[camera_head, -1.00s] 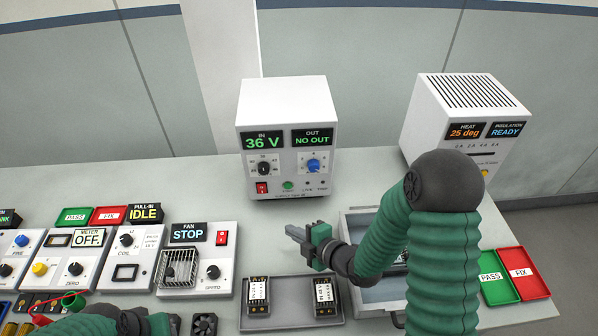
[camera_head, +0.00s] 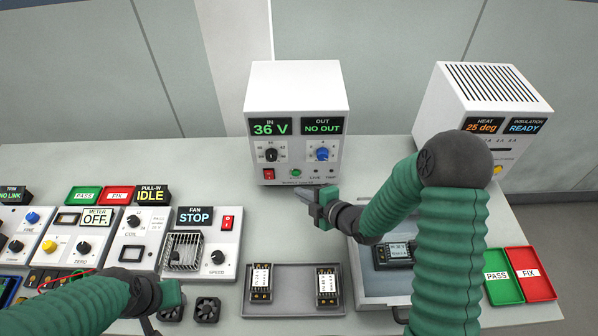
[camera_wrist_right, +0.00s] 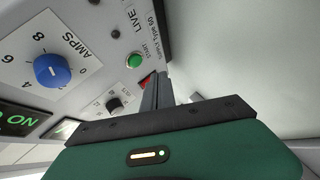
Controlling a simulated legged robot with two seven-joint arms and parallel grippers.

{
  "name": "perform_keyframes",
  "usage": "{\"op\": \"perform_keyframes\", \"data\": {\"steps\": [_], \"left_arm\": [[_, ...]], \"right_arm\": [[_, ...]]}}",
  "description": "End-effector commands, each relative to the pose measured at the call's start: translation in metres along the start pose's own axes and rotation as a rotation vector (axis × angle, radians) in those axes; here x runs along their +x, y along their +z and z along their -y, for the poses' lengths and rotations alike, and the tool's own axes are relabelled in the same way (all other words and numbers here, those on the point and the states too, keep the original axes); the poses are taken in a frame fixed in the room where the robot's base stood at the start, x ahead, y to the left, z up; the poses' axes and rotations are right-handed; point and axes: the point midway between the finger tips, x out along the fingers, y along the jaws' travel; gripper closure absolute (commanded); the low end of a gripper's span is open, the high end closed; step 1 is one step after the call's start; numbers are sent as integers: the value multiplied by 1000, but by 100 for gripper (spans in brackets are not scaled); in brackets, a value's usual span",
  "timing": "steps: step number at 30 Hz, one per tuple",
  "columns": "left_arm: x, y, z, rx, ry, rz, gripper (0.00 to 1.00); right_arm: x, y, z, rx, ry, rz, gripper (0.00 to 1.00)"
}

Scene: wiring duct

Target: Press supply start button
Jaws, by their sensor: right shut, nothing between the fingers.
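The white supply box (camera_head: 297,88) stands at the back of the bench, with displays reading 36 V and NO OUT. Its green start button (camera_head: 296,174) is low on the front face, between the red switch and small marks at right. The button (camera_wrist_right: 134,61) also shows in the right wrist view, beside the word START. My right gripper (camera_head: 303,195) is shut and empty, just in front of and below the button, apart from it as far as I can see. Its fingers (camera_wrist_right: 155,92) point toward the panel in the wrist view. My left gripper (camera_head: 160,312) is low at left, its fingers unclear.
A blue knob (camera_head: 322,154) and black knob (camera_head: 271,155) sit above the button. A heater box (camera_head: 490,95) stands at right. A grey tray (camera_head: 293,275) holds two modules. Control panels line the left, and green and red trays (camera_head: 528,270) lie at right.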

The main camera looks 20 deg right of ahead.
Motion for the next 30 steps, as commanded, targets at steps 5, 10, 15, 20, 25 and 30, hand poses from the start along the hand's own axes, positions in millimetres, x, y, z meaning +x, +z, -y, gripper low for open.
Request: {"op": "perform_keyframes", "data": {"steps": [5,10,15,20,25,30], "left_arm": [[1,0,0,-1,0,0,64],[2,0,0,-1,0,0,64],[2,0,0,-1,0,0,64],[2,0,0,-1,0,0,64],[2,0,0,0,0,0,64],[2,0,0,-1,0,0,64]], "right_arm": [[18,10,-12,-3,0,1,100],[25,17,-17,0,-1,0,100],[26,19,-18,2,-1,0,100],[26,19,-18,1,-1,0,100],[26,18,-18,1,-1,0,100],[26,17,-18,0,-1,0,100]]}}
